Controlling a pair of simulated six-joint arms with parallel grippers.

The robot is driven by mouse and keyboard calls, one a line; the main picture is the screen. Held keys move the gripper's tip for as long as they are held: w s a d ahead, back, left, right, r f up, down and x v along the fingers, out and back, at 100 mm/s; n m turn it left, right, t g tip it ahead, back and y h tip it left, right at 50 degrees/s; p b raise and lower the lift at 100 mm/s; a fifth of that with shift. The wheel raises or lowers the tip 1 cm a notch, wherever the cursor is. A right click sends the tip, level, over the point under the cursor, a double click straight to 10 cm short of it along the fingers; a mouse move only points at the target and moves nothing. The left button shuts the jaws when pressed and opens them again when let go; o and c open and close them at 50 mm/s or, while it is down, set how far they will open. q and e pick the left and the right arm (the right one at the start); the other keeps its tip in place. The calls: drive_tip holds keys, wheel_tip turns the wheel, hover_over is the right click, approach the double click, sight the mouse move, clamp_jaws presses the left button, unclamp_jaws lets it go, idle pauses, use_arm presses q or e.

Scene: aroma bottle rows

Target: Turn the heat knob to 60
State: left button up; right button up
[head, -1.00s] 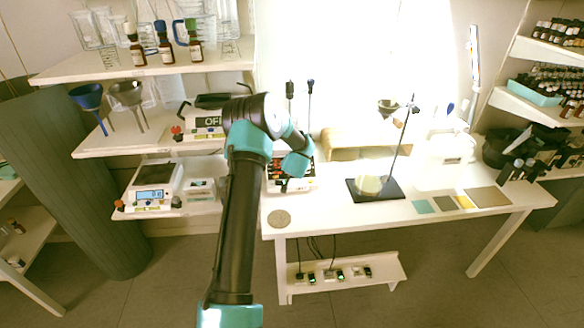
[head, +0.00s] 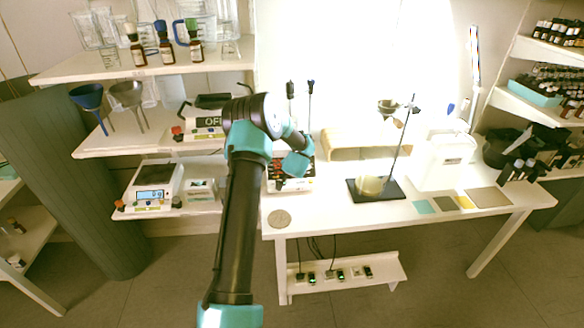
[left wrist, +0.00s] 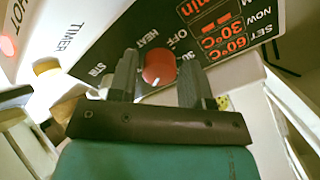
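The red heat knob (left wrist: 158,68) shows in the left wrist view between my two fingers, beside the word HEAT. Its white mark points down in the picture. The black panel's red display (left wrist: 225,38) reads SET 60°C and NOW 30°C. In the head view, my left gripper (head: 297,164) is at the hot plate (head: 292,186) on the table and hides part of its front. My right gripper is not in view.
A black stand base (head: 390,190) with a beaker (head: 369,186) is to the right of the hot plate. A round cork mat (head: 279,218) lies at the table's front left corner. Shelves on the left hold a scale (head: 153,193), funnels and bottles.

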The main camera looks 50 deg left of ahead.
use_arm(q)
drive_tip(key=shift+o, duration=1.2)
drive_tip(key=v, duration=1.7)
drive_tip(key=shift+r, duration=0.2)
drive_tip(key=shift+s+d, duration=0.1)
